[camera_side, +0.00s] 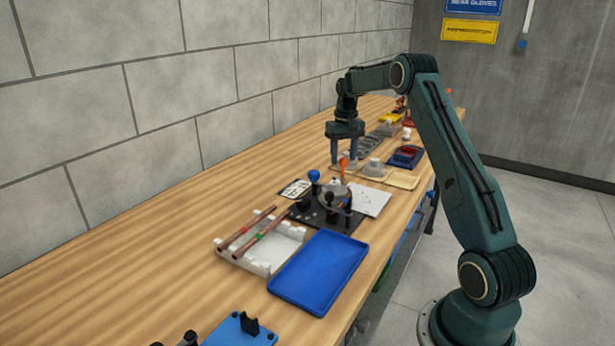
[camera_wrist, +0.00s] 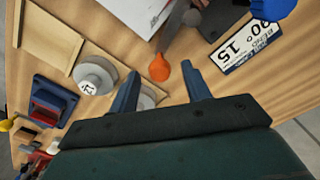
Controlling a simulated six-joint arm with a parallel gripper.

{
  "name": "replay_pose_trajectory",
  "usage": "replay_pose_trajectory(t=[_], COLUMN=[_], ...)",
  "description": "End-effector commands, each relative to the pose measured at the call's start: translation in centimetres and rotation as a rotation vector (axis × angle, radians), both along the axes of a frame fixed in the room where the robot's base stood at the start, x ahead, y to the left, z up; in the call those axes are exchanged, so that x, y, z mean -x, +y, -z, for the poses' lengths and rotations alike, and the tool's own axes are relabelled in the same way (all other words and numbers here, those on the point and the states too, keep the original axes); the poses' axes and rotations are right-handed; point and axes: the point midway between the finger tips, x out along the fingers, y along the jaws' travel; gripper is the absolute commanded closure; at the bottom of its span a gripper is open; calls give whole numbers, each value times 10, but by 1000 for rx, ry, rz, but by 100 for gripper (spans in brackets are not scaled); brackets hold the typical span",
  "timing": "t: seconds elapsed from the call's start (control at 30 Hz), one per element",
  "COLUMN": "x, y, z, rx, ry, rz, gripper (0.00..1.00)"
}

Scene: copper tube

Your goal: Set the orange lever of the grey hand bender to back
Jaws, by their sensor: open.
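The grey hand bender (camera_side: 334,197) stands on a black base plate on the wooden bench. Its orange lever knob (camera_side: 343,164) sticks up at the bender's far side in the side view. In the wrist view the orange knob (camera_wrist: 160,69) shows at the end of a grey bar (camera_wrist: 174,28). My gripper (camera_side: 342,160) points down over the bench, with its fingers close to the knob. In the wrist view my gripper (camera_wrist: 160,71) is open, with the knob appearing between the two fingertips. I cannot tell whether either finger touches it.
A blue knob (camera_side: 314,175) and a number card (camera_wrist: 247,46) lie beside the bender. A white rack (camera_side: 262,243) with copper tubes and a blue tray (camera_side: 318,270) are nearer the camera. A grey weight-like disc (camera_wrist: 95,75) and several bins stand beyond.

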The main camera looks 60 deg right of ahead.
Motion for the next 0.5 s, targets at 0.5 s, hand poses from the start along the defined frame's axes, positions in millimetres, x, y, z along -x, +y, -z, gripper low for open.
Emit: replay_pose_trajectory(t=[0.5], x=[0], y=[0], z=[10], rx=[0], ry=[0], rz=[0], gripper=[60])
